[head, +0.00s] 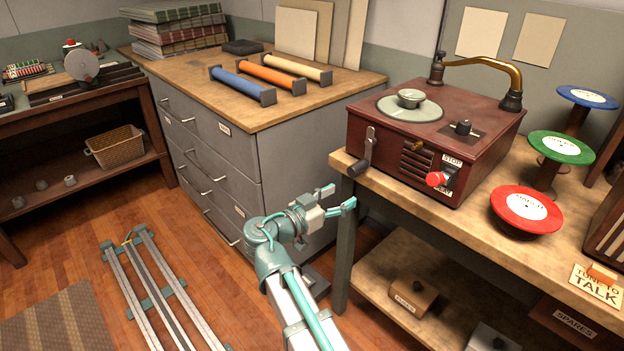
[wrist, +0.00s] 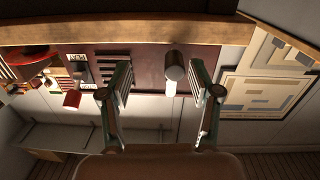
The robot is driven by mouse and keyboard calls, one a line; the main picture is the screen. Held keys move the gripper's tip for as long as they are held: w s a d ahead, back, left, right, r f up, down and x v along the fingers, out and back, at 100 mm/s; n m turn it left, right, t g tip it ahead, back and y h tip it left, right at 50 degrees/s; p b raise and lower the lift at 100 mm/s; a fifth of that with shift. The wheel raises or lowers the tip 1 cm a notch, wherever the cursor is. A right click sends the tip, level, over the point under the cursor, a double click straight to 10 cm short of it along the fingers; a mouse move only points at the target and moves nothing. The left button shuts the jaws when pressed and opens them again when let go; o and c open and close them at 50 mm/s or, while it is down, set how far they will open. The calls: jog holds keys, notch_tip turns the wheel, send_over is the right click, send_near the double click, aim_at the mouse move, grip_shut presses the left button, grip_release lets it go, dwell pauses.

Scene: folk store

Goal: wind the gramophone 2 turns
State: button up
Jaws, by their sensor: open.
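The gramophone (head: 432,150) is a dark red box with a grey turntable (head: 410,108) and a brass tone arm (head: 490,65), standing on a wooden bench. Its crank (head: 369,140) is on the left part of the front, its dark handle (head: 358,168) hanging low. My gripper (head: 338,198) is open and empty, below and in front of the handle, apparently apart from it. In the wrist view, the handle's round end (wrist: 174,66) appears between the open fingers (wrist: 160,76), nearer the right one. The exact gap in depth cannot be told.
A red knob (head: 436,179) sits by a STOP label on the gramophone's front right. Red (head: 526,210), green (head: 561,147) and blue (head: 588,97) discs stand to the right. A grey drawer cabinet (head: 215,165) stands left of my gripper. The bench edge (head: 400,200) is close.

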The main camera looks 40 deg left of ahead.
aim_at(351, 172)
notch_tip(351, 172, up, 4)
jog(key=s+a+f+y, duration=0.1)
jog(key=s+a, duration=0.1)
jog(key=shift+t, duration=0.3)
jog(key=w+p, duration=0.2)
jog(key=w, duration=0.1)
jog(key=w+p, duration=0.2)
jog(key=w, duration=0.2)
jog(key=w+p, duration=0.2)
jog(key=w, duration=0.1)
jog(key=shift+w+d+r+p, duration=0.15)
jog(key=shift+w+r+p, duration=0.15)
jog(key=shift+p, duration=0.1)
jog(key=shift+s+f+b, duration=0.15)
jog(key=shift+f+b, duration=0.05)
jog(key=shift+b, duration=0.1)
jog(key=shift+b, duration=0.65)
jog(key=c, duration=1)
jog(key=shift+o, duration=0.2)
